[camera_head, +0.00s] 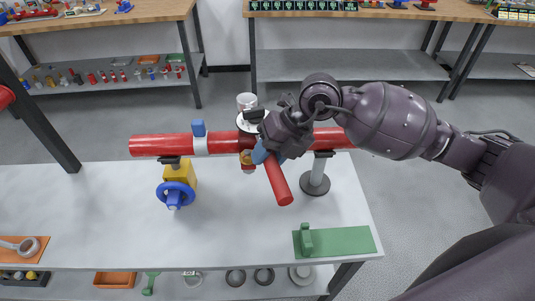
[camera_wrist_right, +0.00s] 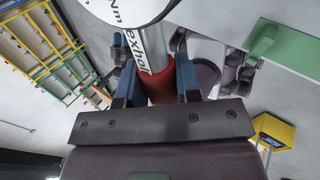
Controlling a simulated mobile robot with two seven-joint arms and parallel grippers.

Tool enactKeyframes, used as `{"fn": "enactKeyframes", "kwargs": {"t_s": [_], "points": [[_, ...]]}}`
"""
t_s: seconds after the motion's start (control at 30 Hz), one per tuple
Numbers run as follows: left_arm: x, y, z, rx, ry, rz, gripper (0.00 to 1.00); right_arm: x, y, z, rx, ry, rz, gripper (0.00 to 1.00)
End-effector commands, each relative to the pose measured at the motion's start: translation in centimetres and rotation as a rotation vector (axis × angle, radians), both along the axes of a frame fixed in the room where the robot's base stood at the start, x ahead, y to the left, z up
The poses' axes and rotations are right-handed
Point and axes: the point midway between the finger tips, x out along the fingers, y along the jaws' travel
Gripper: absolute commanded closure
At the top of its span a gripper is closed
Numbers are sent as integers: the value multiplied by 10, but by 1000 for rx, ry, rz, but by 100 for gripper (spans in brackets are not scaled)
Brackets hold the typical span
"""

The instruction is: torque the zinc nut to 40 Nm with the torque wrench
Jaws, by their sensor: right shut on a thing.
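My right gripper (camera_head: 268,152) is above the middle of a red pipe run (camera_head: 160,145). Its blue fingers are shut on the red grip of the torque wrench (camera_head: 280,182). In the wrist view, the right gripper (camera_wrist_right: 157,88) holds the red grip, and the silver shaft of the torque wrench (camera_wrist_right: 148,48), with dark lettering, leads up to a white round part. In the head view, a white disc, apparently this part, shows behind the pipe. A brass-coloured fitting (camera_head: 247,158) sits just left of the fingers. I cannot pick out the zinc nut; the gripper hides part of the pipe.
A yellow valve with a blue handwheel (camera_head: 175,194) hangs left of the gripper. A grey stand (camera_head: 316,182) carries the pipe at right. A green mat (camera_head: 355,241) lies at the table's front right corner.

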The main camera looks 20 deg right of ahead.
Motion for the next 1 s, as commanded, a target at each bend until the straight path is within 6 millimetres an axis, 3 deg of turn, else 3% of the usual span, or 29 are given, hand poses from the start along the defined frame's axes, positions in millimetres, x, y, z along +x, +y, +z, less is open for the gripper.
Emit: {"fn": "enactKeyframes", "kwargs": {"t_s": [1.0], "points": [[-2,1,21,0,-2,2,57,1,0,30,2,-5,0,100]]}}
